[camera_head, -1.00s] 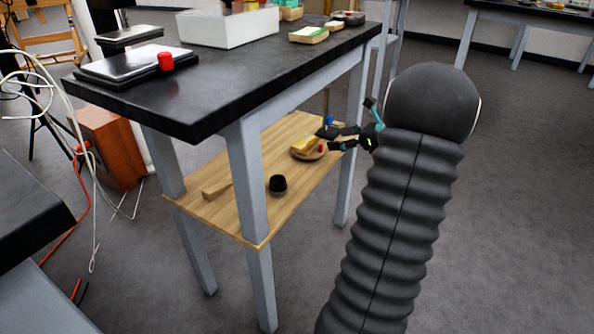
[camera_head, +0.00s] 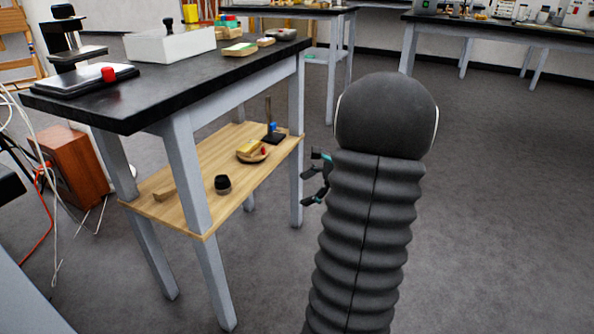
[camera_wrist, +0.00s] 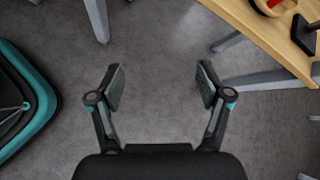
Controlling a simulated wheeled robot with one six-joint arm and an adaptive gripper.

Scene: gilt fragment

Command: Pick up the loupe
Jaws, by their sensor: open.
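A small dark cylinder (camera_head: 222,184), which looks like the loupe, stands upright near the front edge of the wooden lower shelf (camera_head: 190,198). My gripper (camera_head: 306,180) is off the shelf's right end, beyond the table's right leg, partly hidden by my arm. In the wrist view my gripper (camera_wrist: 161,80) is open and empty, with only grey floor between its fingers. The cylinder does not show in the wrist view.
On the shelf are a round wooden dish (camera_head: 254,154) with yellow and red items, a dark stand (camera_head: 273,137) and a wood block (camera_head: 164,193). The black tabletop (camera_head: 190,82) overhangs the shelf; grey legs (camera_head: 190,180) flank it. Floor at right is clear.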

